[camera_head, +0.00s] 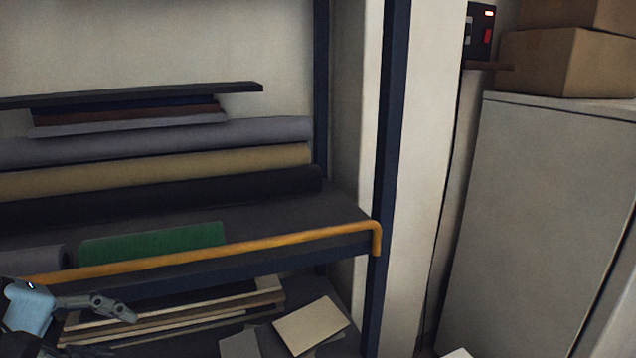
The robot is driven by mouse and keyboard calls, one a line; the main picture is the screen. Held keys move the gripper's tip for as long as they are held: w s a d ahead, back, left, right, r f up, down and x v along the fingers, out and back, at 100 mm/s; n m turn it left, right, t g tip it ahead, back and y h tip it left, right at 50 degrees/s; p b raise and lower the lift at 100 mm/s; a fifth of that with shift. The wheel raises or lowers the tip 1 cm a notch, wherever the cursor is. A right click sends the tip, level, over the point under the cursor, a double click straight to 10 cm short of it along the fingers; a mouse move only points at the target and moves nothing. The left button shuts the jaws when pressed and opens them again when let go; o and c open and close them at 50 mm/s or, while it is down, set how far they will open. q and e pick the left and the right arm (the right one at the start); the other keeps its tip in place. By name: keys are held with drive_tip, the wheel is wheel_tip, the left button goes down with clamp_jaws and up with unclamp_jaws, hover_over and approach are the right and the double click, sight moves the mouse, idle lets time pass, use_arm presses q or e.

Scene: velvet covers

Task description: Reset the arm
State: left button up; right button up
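My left gripper (120,332) comes in at the lower left corner, with a light blue body and dark grey fingers. Its fingers are spread apart with nothing seen between them, and the lower finger is partly cut off by the picture's edge. It is in front of the shelf's lower level, below the yellow rail (250,243). My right gripper is not in view.
Flat boards (312,326) lie below. A navy post (386,150) stands right of the shelf. A grey cabinet (540,220) with cardboard boxes (565,62) is at right.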

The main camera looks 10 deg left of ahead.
use_arm(q)
drive_tip(key=s+d+f+m+g+y, duration=0.2)
drive_tip(key=s+f+m+y, duration=0.1)
drive_tip(key=s+m, duration=0.45)
drive_tip(key=s+d+f+m+g+y, duration=0.1)
drive_tip(key=s+f+m+g+y, duration=0.15)
drive_tip(key=s+m, duration=0.5)
drive_tip(key=s+a+f+b, duration=0.1)
drive_tip(key=f+b, duration=0.3)
drive_tip(key=f, duration=0.9)
drive_tip(key=s+a+f+n+b, duration=0.1)
drive_tip(key=s+f+b, duration=0.15)
drive_tip(key=f, duration=1.05)
drive_tip(key=a+f+b, duration=0.1)
drive_tip(key=f+b, duration=0.4)
drive_tip(key=f, duration=0.8)
drive_tip(key=s+f+g+b, duration=0.1)
drive_tip(key=s+f+b, duration=0.5)
drive_tip(key=s+f, duration=1.1)
wheel_tip(320, 180, down, 4)
drive_tip(key=shift+s+a+r+n+y+b, duration=0.1)
drive_tip(key=shift+s+a+n+y+b, duration=0.2)
drive_tip(key=shift+s+y+b, duration=0.1)
drive_tip(key=shift+g, duration=0.35)
